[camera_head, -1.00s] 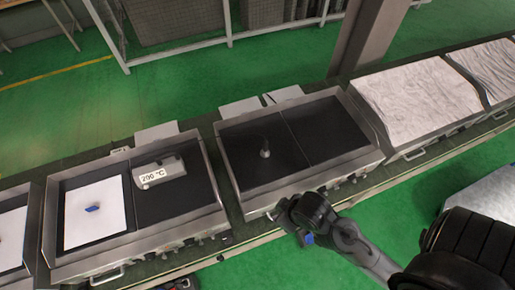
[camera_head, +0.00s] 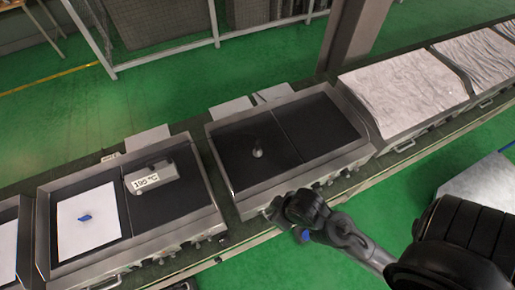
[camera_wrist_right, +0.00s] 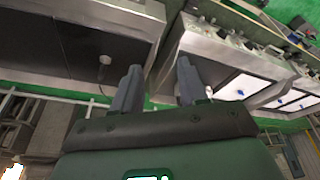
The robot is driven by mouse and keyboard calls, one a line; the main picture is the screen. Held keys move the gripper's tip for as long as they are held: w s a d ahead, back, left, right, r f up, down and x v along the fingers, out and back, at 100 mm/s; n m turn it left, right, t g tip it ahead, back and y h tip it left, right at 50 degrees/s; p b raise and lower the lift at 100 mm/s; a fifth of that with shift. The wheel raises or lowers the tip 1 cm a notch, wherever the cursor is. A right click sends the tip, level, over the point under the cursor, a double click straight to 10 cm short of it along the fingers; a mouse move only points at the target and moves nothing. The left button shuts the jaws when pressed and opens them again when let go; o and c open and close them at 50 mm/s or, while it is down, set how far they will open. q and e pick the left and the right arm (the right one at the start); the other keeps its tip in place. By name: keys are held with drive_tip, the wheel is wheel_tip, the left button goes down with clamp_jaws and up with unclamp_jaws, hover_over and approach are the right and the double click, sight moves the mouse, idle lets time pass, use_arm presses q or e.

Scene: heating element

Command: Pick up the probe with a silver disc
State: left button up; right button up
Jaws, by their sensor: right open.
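A probe with a small silver disc (camera_head: 257,153) stands on the left dark plate of the middle heating unit. Its thin dark stem rises from the disc. In the right wrist view the silver disc (camera_wrist_right: 104,60) shows on a dark plate, to the left of the fingers. My right gripper (camera_wrist_right: 157,82) is open and empty, its two grey fingers spread apart. In the head view my right gripper (camera_head: 303,225) hangs in front of the middle unit's front edge, clear of the probe. My left gripper is not in view.
A grey display box reading 195 °C (camera_head: 151,178) sits on the left unit's dark plate. A white sheet (camera_head: 88,232) with a small blue object (camera_head: 85,218) lies beside it. A unit under a pale wrinkled cover (camera_head: 402,90) stands to the right. Raised metal rims edge the units.

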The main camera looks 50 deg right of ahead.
idle(0.3)
drive_tip(key=o, duration=0.3)
